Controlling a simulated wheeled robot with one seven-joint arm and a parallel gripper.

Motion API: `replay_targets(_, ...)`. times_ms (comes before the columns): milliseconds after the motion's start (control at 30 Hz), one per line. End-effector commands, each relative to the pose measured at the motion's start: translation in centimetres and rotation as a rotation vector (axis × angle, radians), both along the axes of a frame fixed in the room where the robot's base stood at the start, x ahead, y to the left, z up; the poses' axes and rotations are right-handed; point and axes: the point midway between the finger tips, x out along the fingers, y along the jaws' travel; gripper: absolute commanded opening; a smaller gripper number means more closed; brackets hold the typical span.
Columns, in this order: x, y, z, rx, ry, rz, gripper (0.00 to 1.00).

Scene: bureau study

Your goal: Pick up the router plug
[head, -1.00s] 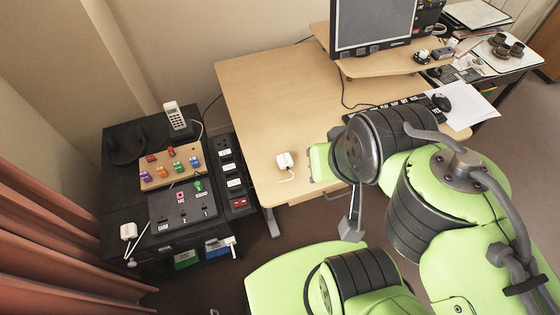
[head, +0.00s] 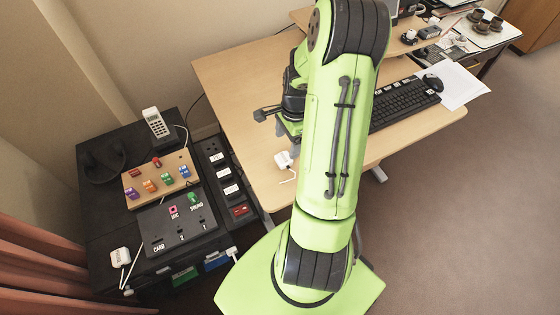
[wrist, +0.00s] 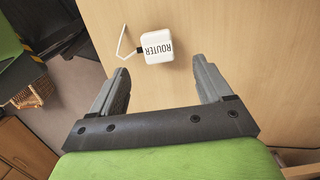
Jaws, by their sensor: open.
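The router plug is a small white block with a short white cable. In the head view the router plug (head: 284,159) lies on the desk near its front left edge, just left of my arm. In the wrist view the router plug (wrist: 157,47) shows the label "ROUTER" upside down. My gripper (wrist: 160,80) is open and empty, its two fingers apart. The plug is ahead of the fingertips, roughly centred between them and not touched. In the head view my gripper (head: 268,114) is partly hidden by my arm, over the desk behind the plug.
The wooden desk (head: 232,87) has clear room around the plug. A keyboard (head: 405,103) lies to the right. Left of the desk a black cabinet holds a white phone (head: 155,123), a wooden board with coloured plugs (head: 140,190), a grey panel (head: 158,231) and another white plug (head: 120,257).

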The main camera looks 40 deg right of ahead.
Motion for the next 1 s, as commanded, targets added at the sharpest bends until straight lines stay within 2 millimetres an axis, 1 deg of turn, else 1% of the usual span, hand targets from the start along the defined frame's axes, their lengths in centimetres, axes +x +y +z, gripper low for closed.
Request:
replay_targets(33, 0.0, 0.3, -1.7, 0.004, 0.003, 0.002, 0.79)
replay_targets(100, 0.0, 0.4, -3.0, 0.003, 0.003, 0.002, 0.79)
replay_targets(267, 0.1, 0.7, -4.6, 0.001, 0.0, 0.003, 0.79)
replay_targets(400, -0.1, 1.2, -7.5, 0.004, 0.002, 0.003, 0.79)
replay_targets(500, 0.0, 1.3, -8.9, 0.002, 0.002, 0.003, 0.79)
replay_targets(567, 0.1, 1.3, -9.2, 0.0, 0.001, 0.003, 0.79)
replay_targets(767, 0.1, 1.3, -9.1, -0.001, 0.0, 0.004, 0.79)
replay_targets(1000, 0.1, 1.3, -9.0, -0.001, 0.0, 0.004, 0.42)
